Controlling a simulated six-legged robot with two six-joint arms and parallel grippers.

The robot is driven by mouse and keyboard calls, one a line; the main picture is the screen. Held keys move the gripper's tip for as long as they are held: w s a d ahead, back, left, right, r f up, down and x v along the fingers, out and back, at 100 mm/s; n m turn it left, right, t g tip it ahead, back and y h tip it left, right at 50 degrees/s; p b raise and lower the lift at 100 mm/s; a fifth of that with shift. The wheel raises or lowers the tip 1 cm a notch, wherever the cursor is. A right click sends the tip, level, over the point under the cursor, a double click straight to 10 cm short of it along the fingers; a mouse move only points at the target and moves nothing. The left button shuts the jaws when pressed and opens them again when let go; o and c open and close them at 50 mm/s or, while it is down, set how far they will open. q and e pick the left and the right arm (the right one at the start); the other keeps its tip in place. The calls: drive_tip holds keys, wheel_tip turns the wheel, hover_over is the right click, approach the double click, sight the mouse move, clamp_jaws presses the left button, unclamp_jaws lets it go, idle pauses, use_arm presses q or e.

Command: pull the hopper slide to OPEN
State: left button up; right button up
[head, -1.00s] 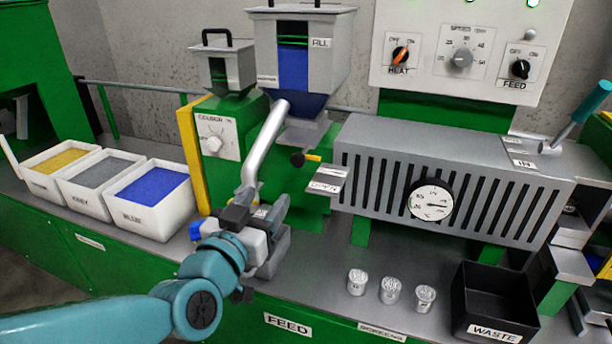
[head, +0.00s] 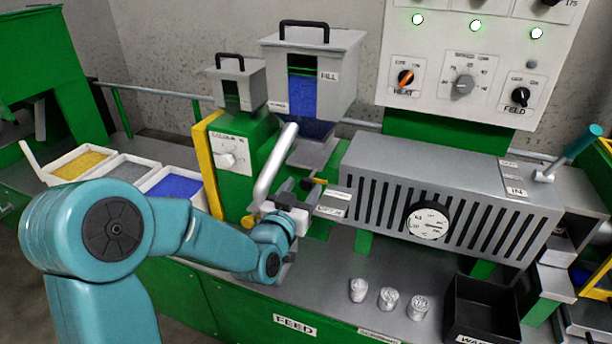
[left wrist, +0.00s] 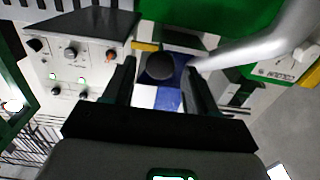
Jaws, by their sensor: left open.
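The hopper (head: 338,62) with a FILL label and a blue-filled window stands at the back centre. Below it, the slide's dark round knob (head: 307,184) sits beside a short yellow bar (head: 319,181). In the left wrist view the dark knob (left wrist: 160,66) shows between the two fingers, with blue behind it. My left gripper (head: 289,197) is open, close in front of the knob. I cannot tell whether the fingers touch it. The wrist view also shows the open left gripper (left wrist: 160,82). My right gripper is not in view.
A silver pipe (head: 274,172) slants down just left of the knob. The slotted grey barrel (head: 450,185) with a gauge stands to the right. Several small metal cups (head: 388,299) and a black WASTE bin (head: 482,312) are on the front bench. Material trays (head: 125,170) stand left.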

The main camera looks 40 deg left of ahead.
sight(305, 185)
use_arm(q)
drive_tip(key=shift+x, duration=1.55)
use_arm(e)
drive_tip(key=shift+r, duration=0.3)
use_arm(q)
drive_tip(key=shift+d, duration=0.1)
